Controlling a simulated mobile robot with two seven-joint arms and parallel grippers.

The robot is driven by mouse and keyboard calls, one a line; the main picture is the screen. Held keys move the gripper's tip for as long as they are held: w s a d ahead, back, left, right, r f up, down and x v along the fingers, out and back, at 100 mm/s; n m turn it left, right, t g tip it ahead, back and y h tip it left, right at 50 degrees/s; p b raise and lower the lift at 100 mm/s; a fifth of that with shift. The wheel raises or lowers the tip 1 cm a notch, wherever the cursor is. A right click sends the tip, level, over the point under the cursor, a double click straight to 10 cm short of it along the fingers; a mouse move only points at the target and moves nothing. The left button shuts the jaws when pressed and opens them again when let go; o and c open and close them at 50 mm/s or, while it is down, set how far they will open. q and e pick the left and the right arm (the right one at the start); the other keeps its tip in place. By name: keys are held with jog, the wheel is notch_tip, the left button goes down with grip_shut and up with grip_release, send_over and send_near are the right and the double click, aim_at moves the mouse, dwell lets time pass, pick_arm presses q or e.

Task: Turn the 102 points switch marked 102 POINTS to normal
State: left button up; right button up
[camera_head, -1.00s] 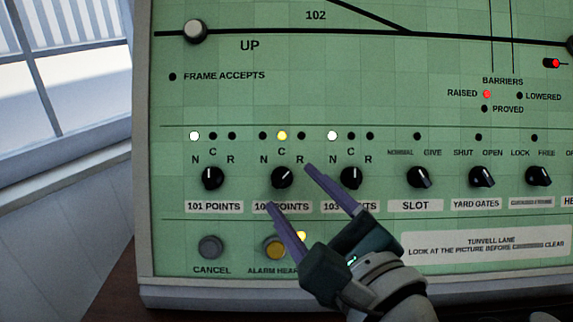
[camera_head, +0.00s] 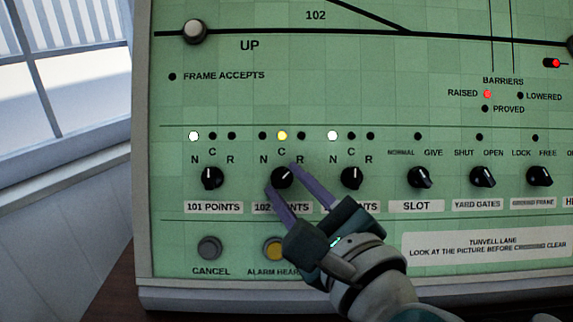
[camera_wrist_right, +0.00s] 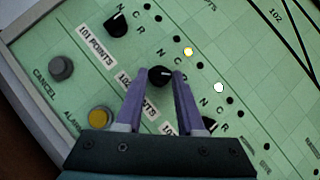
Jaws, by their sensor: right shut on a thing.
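The 102 points switch (camera_head: 283,176) is a black round knob with a white pointer line, above its 102 POINTS label (camera_head: 266,208). The line points up and right, toward R. Above it the middle lamp (camera_head: 282,136), at C, glows yellow; its N and R lamps are dark. My right gripper (camera_head: 280,178) comes from the lower right, its purple fingers shut on the knob, one on each side. In the right wrist view the knob (camera_wrist_right: 158,76) sits between the fingertips. The fingers cover part of the label. My left gripper is not in view.
A grey cancel button (camera_head: 210,247) and a yellow alarm button (camera_head: 274,248) are below. Slot (camera_head: 418,177) and yard gates (camera_head: 482,176) switches stand further right.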

grip_shut()
